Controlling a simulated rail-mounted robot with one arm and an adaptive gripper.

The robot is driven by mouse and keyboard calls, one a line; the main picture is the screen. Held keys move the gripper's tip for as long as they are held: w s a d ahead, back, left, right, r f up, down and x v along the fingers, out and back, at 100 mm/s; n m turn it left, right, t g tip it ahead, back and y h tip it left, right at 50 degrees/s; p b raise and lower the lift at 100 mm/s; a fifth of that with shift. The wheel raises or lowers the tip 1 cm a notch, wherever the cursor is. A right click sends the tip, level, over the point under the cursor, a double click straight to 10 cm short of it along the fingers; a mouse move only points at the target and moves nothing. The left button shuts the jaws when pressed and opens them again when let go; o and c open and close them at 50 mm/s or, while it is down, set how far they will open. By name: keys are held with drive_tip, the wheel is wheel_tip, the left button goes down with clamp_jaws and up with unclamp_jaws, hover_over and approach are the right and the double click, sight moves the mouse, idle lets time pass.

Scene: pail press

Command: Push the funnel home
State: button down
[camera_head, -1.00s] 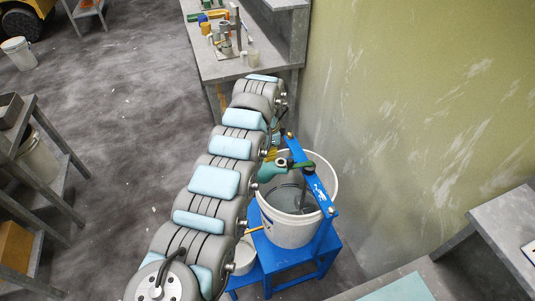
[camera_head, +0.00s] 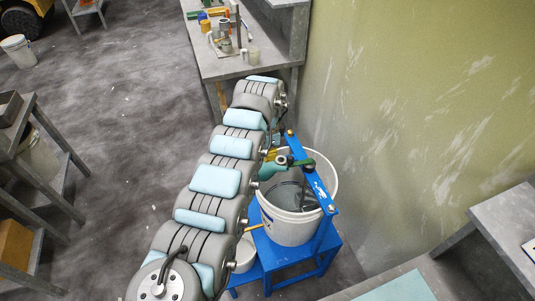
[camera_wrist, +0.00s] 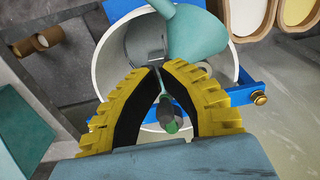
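A teal funnel (camera_wrist: 198,35) sits at the mouth of a white pail (camera_wrist: 108,72); its lower part is hidden. The funnel also shows in the head view (camera_head: 268,168), beside my arm at the left part of the pail (camera_head: 292,228). A blue bar (camera_head: 318,188) crosses above the pail. My gripper (camera_wrist: 158,69) has yellow, black-lined fingers whose tips nearly meet over the pail, close to the funnel. A dark handle with a green end (camera_wrist: 172,126) shows in the gap between the fingers. I cannot tell whether the fingers touch it or the funnel.
The pail stands on a blue stand (camera_head: 283,255). A small white tub (camera_head: 244,256) is beside it, partly behind my arm. A green wall (camera_head: 420,110) rises on the right. A bench (camera_head: 218,68) with tools is at the back, shelves (camera_head: 62,170) at the left. Open floor lies between.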

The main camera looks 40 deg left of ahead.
drive_tip(key=shift+f+b, duration=0.3)
drive_tip(key=shift+f, duration=1.1)
idle(1.0)
idle(0.4)
wheel_tip(320, 180, up, 7)
drive_tip(key=p, duration=0.4)
idle(0.3)
idle(1.2)
wheel_tip(320, 180, up, 2)
drive_tip(key=m+p, duration=0.3)
drive_tip(key=m, duration=1.5)
drive_tip(key=shift+r, duration=0.15)
drive_tip(key=shift+f+b, duration=1.2)
drive_tip(key=shift+f, duration=1.2)
